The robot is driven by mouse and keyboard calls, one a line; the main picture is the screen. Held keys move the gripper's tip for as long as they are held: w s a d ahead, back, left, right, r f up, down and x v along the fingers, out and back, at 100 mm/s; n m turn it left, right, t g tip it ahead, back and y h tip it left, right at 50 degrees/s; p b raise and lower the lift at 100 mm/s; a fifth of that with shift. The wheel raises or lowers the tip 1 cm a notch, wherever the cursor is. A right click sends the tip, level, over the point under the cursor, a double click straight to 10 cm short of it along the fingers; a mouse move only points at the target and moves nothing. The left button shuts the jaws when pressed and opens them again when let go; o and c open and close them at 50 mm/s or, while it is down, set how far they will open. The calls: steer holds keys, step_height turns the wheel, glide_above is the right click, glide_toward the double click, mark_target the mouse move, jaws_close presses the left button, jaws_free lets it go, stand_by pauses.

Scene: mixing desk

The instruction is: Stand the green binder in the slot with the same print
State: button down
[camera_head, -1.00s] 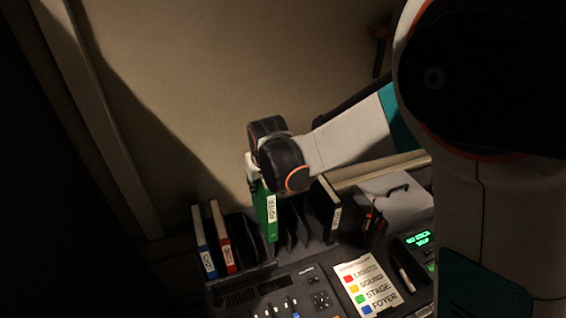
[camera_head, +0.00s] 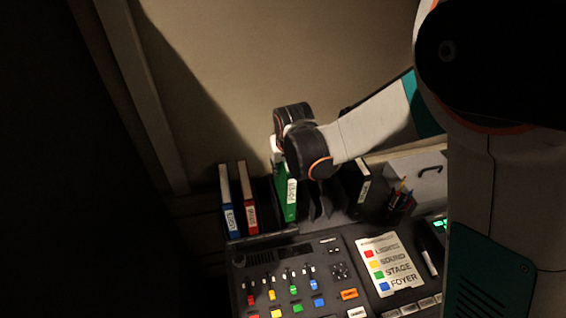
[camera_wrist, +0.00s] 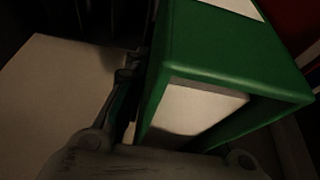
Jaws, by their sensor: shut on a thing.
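The binder's lower part is among the dark dividers of the rack (camera_head: 318,205), right of the red binder (camera_head: 247,200). I cannot tell whether its bottom touches the rack floor. Any prints on the slots are not readable. In the wrist view the green binder (camera_wrist: 215,50) fills the middle and right, with its pale pages showing.
A blue binder (camera_head: 229,205) stands left of the red one. A black binder (camera_head: 358,190) stands at the rack's right, beside a pen holder (camera_head: 400,203). The mixing desk (camera_head: 262,258) lies in front, with a colour card (camera_head: 385,264) listing LIGHTS, SOUND, STAGE, FOYER.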

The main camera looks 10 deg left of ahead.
steer(key=shift+f+b, duration=2.1)
steer(key=shift+f, duration=1.6)
steer(key=shift+f+b, duration=0.3)
steer(key=shift+b, duration=0.25)
steer(key=c, duration=1.2)
jaws_free()
steer(key=shift+c, duration=0.2)
steer(key=v, duration=0.7)
steer(key=shift+s+r, duration=0.15)
steer(key=shift+r, duration=0.1)
